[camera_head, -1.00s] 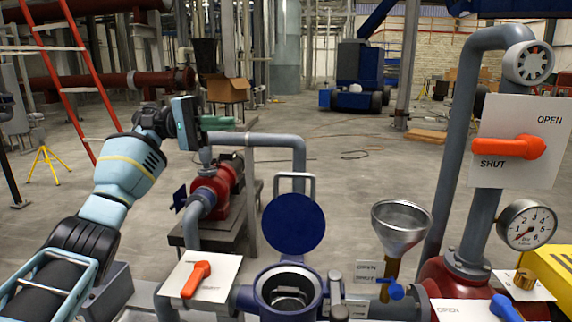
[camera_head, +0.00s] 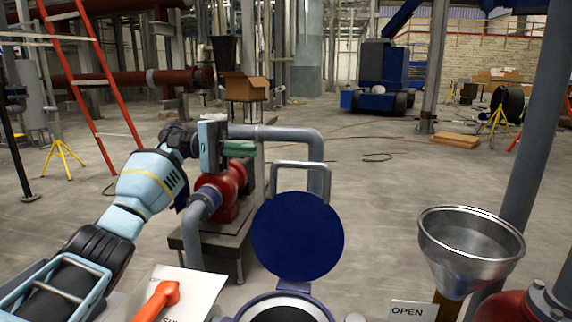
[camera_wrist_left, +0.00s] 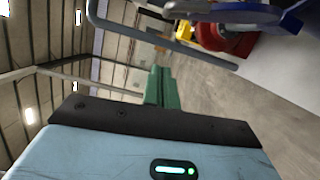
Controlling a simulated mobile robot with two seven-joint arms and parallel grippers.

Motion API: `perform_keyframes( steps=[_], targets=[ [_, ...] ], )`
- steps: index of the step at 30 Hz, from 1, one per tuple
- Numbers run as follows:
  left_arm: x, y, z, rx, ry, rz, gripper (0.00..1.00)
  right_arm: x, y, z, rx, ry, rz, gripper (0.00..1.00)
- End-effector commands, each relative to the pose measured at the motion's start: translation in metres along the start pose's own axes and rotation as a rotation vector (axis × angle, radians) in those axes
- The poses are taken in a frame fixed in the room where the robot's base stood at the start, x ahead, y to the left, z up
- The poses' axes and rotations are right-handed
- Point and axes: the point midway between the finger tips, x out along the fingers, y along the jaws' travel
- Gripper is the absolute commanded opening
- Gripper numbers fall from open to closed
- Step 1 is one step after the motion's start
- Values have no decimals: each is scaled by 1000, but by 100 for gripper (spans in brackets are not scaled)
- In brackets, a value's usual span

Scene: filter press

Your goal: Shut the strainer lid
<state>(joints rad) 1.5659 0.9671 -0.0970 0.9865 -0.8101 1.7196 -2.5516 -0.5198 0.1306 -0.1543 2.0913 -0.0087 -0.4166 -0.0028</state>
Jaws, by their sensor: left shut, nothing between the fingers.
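The strainer lid (camera_head: 297,237) is a round dark blue disc with a grey bar handle (camera_head: 303,164) on top. In the head view it stands raised, behind the strainer body's open mouth (camera_head: 285,308) at the bottom edge. My left gripper (camera_head: 238,148) is up and to the left of the lid, apart from it in the picture, with its green fingers shut and empty. The fingers (camera_wrist_left: 160,86) also show in the left wrist view. My right gripper is not in view. Most of the strainer body is cut off below.
A metal funnel (camera_head: 470,250) stands right of the strainer, beside a grey pipe (camera_head: 535,130). An orange lever (camera_head: 157,299) on a white plate is at the lower left. A red pump (camera_head: 228,185) with grey piping stands behind the arm. Open floor lies beyond.

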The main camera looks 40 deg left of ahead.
Motion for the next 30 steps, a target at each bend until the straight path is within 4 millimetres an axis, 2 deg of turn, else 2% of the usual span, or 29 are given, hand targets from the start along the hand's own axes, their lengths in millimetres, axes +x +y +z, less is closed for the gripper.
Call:
perform_keyframes(
  steps=[4,8,20,30],
  targets=[
    [9,0,0,0,-2,-1,0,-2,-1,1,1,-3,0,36],
    [26,0,1,0,-4,-2,0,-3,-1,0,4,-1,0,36],
    [101,1,1,1,-5,0,0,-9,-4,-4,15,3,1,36],
    [107,0,30,0,0,-2,0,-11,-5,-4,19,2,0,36]
  ],
)
